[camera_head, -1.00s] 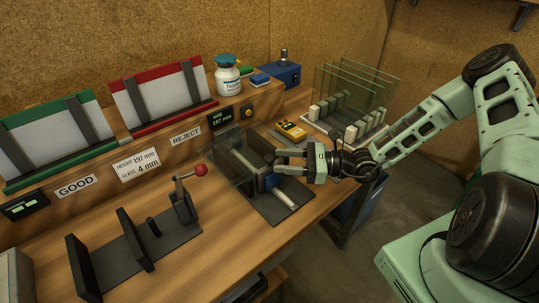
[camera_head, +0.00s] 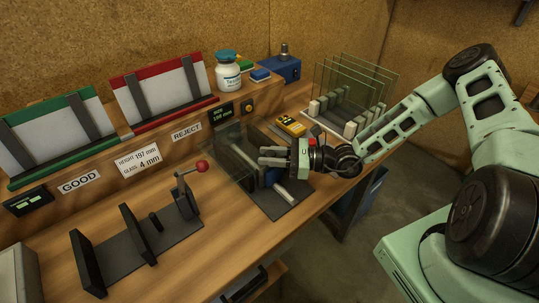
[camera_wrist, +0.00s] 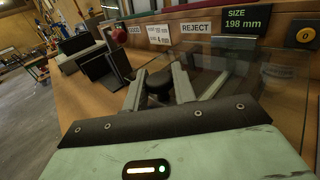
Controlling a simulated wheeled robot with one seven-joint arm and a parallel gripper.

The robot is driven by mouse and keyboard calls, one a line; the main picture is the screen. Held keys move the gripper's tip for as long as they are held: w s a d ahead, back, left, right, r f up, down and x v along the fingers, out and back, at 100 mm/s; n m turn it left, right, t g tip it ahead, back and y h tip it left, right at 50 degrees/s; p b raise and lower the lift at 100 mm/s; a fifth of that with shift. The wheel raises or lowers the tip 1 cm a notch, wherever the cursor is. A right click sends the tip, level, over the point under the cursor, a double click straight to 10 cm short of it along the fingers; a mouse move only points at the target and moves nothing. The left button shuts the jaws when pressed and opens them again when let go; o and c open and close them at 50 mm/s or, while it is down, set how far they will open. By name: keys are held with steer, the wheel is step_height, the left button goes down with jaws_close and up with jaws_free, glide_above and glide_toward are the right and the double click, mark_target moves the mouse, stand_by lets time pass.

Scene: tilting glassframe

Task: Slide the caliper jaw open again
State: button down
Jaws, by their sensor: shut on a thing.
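My gripper (camera_head: 262,156) reaches in from the right above the caliper. In the wrist view its two grey fingers are shut on a dark round knob (camera_wrist: 158,83), which looks like the jaw's handle. The size display (camera_head: 222,113) reads 198 mm, clearer in the wrist view (camera_wrist: 243,19).
A yellow tool (camera_head: 291,124) lies behind the caliper, and a rack of glass panes (camera_head: 357,85) stands at the back right. A clamp with a red ball lever (camera_head: 202,166) is to the left. The bench front between them is clear.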

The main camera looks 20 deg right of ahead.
steer(key=s+d+p, duration=0.2)
steer(key=s, duration=0.4)
steer(key=shift+s, duration=0.15)
steer(key=c, duration=1.2)
jaws_free()
steer(key=shift+o, duration=0.2)
steer(key=b+v, duration=0.5)
steer(key=v, duration=1.2)
steer(key=shift+d, duration=0.25)
